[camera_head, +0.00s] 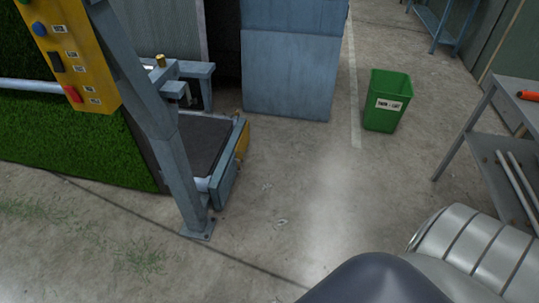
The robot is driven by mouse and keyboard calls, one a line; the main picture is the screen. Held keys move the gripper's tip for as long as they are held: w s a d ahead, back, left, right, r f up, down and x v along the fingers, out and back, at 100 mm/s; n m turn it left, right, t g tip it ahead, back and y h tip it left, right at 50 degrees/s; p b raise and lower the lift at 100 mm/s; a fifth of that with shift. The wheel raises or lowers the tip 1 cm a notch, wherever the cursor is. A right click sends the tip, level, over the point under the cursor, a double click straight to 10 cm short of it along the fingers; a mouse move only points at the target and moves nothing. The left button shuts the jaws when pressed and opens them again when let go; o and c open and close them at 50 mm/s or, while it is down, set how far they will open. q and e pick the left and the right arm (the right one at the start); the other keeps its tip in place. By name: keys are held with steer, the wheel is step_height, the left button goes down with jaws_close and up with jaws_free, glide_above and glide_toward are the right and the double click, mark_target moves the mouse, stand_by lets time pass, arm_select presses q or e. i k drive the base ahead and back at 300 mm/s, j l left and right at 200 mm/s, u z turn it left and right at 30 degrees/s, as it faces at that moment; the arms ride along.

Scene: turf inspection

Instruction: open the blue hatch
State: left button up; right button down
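A large blue-grey metal panel (287,75) stands upright at the top middle, its upper part cut off by the picture edge. A horizontal seam crosses it. I cannot tell whether this is the blue hatch or part of a cabinet, and no handle shows on it. A dark gap lies along its left side. Neither of my grippers is in view.
A blue-grey post (180,170) with a yellow control box (75,45) stands at the left, beside a low dark conveyor bed (195,140) and green turf (70,140). A green bin (385,113) and grey table (485,140) stand right. The middle floor is clear.

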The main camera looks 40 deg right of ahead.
mark_target(223, 190)
steer(key=z, duration=0.75)
steer(key=i+l, duration=0.15)
steer(key=i, duration=0.35)
steer(key=i+l+u, duration=0.1)
steer(key=i, duration=0.35)
steer(key=i+l, duration=0.25)
steer(key=i, duration=0.25)
steer(key=i+l+u, duration=0.15)
steer(key=i, duration=0.35)
